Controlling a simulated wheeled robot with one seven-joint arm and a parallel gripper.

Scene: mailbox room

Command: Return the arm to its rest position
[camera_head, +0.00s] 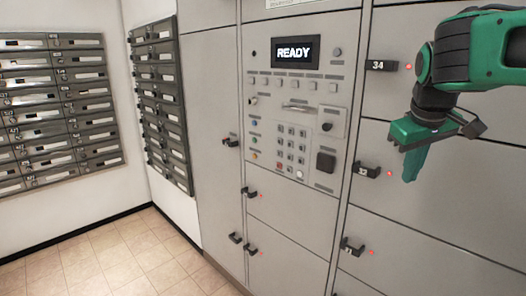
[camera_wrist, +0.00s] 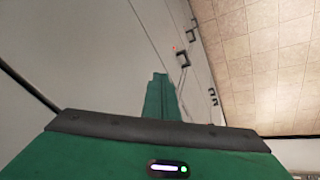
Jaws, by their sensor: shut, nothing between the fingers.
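My green arm reaches in from the right in the head view, in front of the grey locker doors. My gripper (camera_head: 411,173) hangs fingers down beside the locker handle (camera_head: 367,170) with a red light. Its green fingers are together and empty. In the wrist view my gripper (camera_wrist: 160,78) shows as closed green fingers above a dark bar, with pale locker doors behind them. I cannot tell whether the fingertips touch the locker front.
The locker wall has black handles, including one marked 34 (camera_head: 381,66), and a control panel (camera_head: 297,100) whose screen reads READY (camera_head: 295,52). Mailbox racks (camera_head: 60,110) hang on the left walls. The tiled floor (camera_head: 110,258) is clear at the lower left.

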